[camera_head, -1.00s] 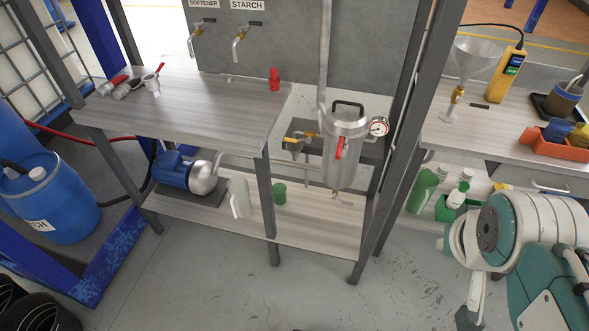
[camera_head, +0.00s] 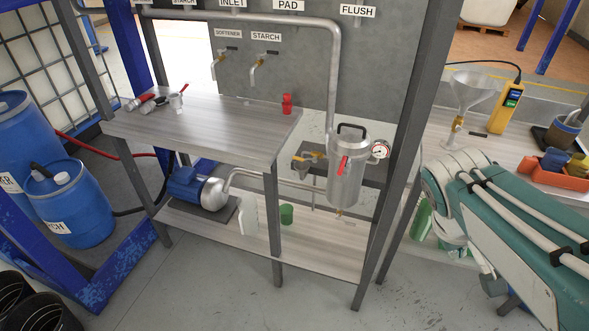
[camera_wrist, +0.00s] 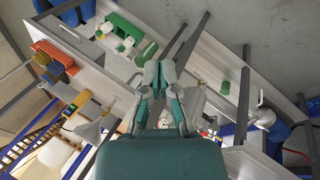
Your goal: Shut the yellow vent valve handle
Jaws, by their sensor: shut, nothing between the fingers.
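A small yellow valve handle (camera_head: 311,155) shows in the head view, just left of a steel filter canister (camera_head: 346,185). Its exact angle is too small to tell. A red lever (camera_head: 343,164) is on the canister's front, and a round pressure gauge (camera_head: 380,149) is at its right. A small brass-coloured fitting (camera_head: 339,212) is under the canister. In the wrist view my gripper (camera_wrist: 160,68) is shut and empty, its fingertips together. It is apart from the valve. I cannot make out the yellow handle in the wrist view.
A bench (camera_head: 215,125) with tools stands left of the canister, and a blue pump (camera_head: 187,185) sits on the shelf below. A grey post (camera_head: 405,140) stands between the canister and my arm. A funnel (camera_head: 472,88) and orange tray (camera_head: 555,172) are at right. The floor in front is clear.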

